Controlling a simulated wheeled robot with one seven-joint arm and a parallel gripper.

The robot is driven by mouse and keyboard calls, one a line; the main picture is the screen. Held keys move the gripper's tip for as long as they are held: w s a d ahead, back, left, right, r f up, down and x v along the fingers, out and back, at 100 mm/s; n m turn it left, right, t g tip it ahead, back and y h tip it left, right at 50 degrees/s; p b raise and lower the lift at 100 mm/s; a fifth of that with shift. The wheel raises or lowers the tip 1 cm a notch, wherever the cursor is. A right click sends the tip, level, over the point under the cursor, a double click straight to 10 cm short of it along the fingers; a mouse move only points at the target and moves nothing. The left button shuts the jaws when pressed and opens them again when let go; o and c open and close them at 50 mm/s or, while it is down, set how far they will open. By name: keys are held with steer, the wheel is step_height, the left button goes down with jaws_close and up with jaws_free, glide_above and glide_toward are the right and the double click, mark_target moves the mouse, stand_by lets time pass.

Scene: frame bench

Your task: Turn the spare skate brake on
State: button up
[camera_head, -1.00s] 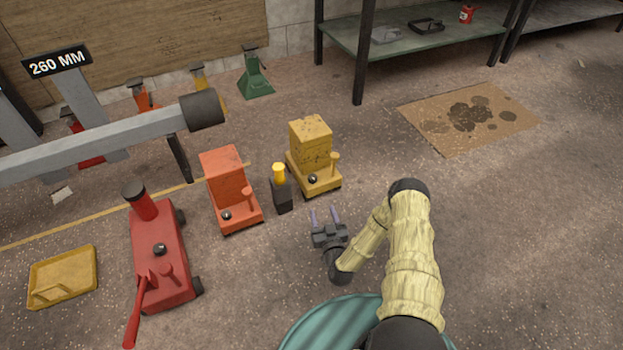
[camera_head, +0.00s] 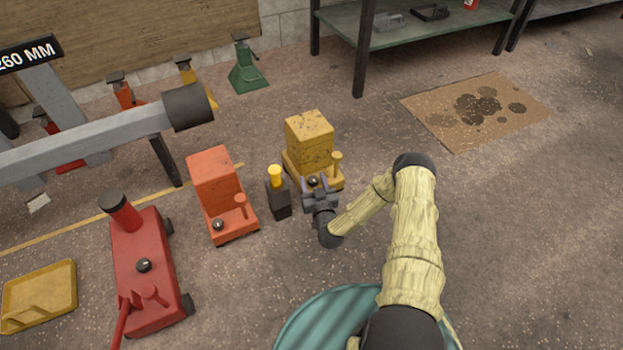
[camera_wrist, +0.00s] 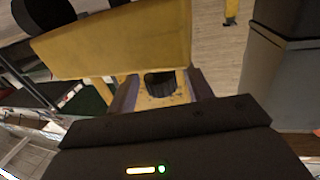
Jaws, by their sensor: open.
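A worn yellow wheeled unit (camera_head: 309,135) stands at the middle of the floor in the head view, with a peg-like yellow lever (camera_head: 337,163) and a black knob (camera_head: 313,181) on its low front deck. A similar orange unit (camera_head: 212,178) stands to its left, with its own lever (camera_head: 240,203) and black knob (camera_head: 218,224). No label shows which is the spare skate. My gripper (camera_head: 321,184) is open at the yellow unit's front. In the wrist view, the black knob (camera_wrist: 160,84) shows between the fingers, below the yellow block (camera_wrist: 115,40). Contact cannot be told.
A dark bottle jack with a yellow top (camera_head: 277,178) stands just left of my gripper. A red trolley jack (camera_head: 150,265) and a yellow tray (camera_head: 40,292) are farther left. A grey beam (camera_head: 90,138) crosses the left side.

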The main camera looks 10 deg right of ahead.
steer(key=shift+w, duration=0.15)
steer(key=shift+a, duration=0.1)
steer(key=c, duration=1)
steer(key=shift+o, duration=0.2)
